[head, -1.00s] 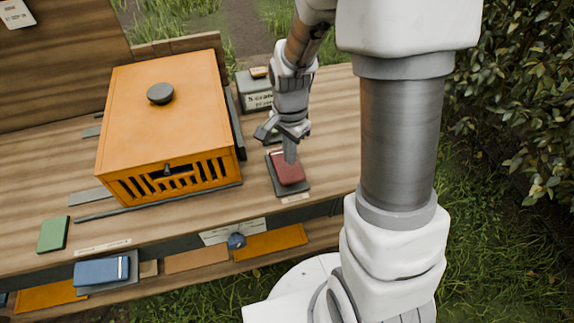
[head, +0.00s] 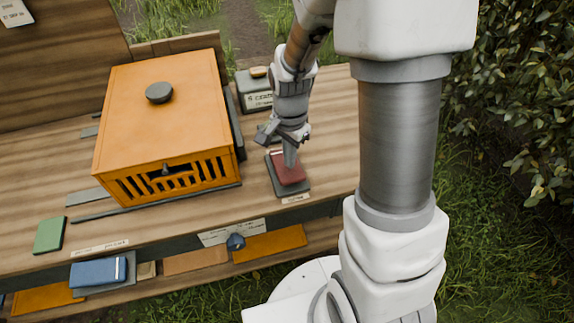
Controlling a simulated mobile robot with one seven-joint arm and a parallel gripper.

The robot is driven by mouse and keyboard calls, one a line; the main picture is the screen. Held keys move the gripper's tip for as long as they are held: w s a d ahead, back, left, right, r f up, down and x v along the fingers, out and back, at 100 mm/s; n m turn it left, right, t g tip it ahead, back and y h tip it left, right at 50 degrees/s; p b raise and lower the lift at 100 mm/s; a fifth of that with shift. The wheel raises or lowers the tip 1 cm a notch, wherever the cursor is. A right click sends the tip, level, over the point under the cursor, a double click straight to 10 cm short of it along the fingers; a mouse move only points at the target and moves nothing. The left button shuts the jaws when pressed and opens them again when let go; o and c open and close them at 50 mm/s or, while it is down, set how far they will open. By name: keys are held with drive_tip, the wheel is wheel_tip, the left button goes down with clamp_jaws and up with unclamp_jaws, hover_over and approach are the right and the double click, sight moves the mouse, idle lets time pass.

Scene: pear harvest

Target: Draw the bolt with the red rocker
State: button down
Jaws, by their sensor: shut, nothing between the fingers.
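The red rocker (head: 291,175) sits on a dark base on the wooden bench, right of the orange slatted box. My gripper (head: 291,162) is shut and points down, its fingertips at the far half of the rocker's top and seemingly touching it. The wrist hides the area behind the rocker. I cannot single out the bolt for sure; a small dark piece (head: 166,170) shows at the opening in the box's front slats.
The orange box (head: 125,100) has a dark round knob on top. A grey labelled box (head: 255,92) stands behind my gripper. A green block (head: 49,235) lies at front left. A blue block (head: 98,271) is on the lower ledge. Bench right of the rocker is clear.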

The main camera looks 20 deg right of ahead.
sight(289, 170)
drive_tip(key=shift+f+b, duration=0.95)
drive_tip(key=shift+f, duration=0.35)
idle(0.4)
drive_tip(key=shift+r, duration=0.1)
wheel_tip(289, 170, up, 7)
drive_tip(key=p, duration=0.5)
drive_tip(key=shift+p, duration=0.35)
idle(0.4)
drive_tip(key=shift+r, duration=0.25)
drive_tip(key=s+r+n+t, duration=0.2)
drive_tip(key=s+r+n, duration=0.4)
drive_tip(key=r, duration=0.5)
drive_tip(key=s+r+n+t, duration=0.3)
drive_tip(key=s+r+n, duration=0.3)
drive_tip(key=r, duration=0.5)
drive_tip(key=shift+s+t+p, duration=0.3)
drive_tip(key=shift+s+p, duration=0.1)
drive_tip(key=shift+s, duration=0.55)
